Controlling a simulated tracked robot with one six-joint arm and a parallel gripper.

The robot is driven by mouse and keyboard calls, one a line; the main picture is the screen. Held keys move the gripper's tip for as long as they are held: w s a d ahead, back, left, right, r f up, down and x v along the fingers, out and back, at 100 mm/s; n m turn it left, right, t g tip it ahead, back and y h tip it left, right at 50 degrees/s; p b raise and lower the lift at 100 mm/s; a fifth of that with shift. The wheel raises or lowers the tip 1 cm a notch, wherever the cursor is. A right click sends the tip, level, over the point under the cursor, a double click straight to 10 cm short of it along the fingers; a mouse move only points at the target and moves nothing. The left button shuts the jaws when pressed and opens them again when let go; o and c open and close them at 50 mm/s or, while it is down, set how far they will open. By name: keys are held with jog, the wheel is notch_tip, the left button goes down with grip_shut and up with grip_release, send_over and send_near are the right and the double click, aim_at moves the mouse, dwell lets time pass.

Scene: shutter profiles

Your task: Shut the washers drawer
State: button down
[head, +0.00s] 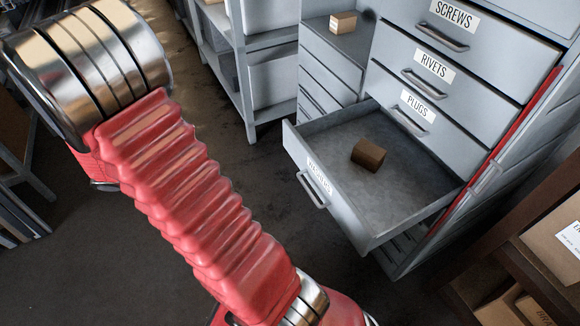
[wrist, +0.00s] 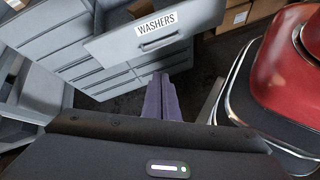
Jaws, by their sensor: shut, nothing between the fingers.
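The washers drawer (head: 385,200) is pulled far out of the grey cabinet in the head view. Its front carries a label and a metal handle (head: 313,189). In the wrist view the drawer front (wrist: 190,27) faces me, with the WASHERS label above the handle. My gripper (wrist: 161,76) shows there as purple fingers, shut and empty, pointing toward the drawer front below its handle. Whether they touch it I cannot tell. The gripper is out of sight in the head view, where my red arm crosses the left.
Closed drawers marked SCREWS, RIVETS and PLUGS (head: 413,105) sit above the open one. A lower drawer unit (head: 330,70) with a small box on top stands behind. Shelving (head: 240,70) is at the back, and a brown rack with cartons (head: 555,240) at the right. The floor left of the drawer is clear.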

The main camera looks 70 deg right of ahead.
aim_at(303, 163)
jog(key=s+d+f+n+g+h, duration=0.3)
jog(key=d+f+n+h, duration=0.3)
jog(key=d+f, duration=0.5)
notch_tip(303, 163, down, 2)
jog(key=shift+s, duration=0.1)
jog(key=x, duration=1.4)
jog(key=shift+a+r, duration=0.15)
jog(key=shift+r, duration=0.1)
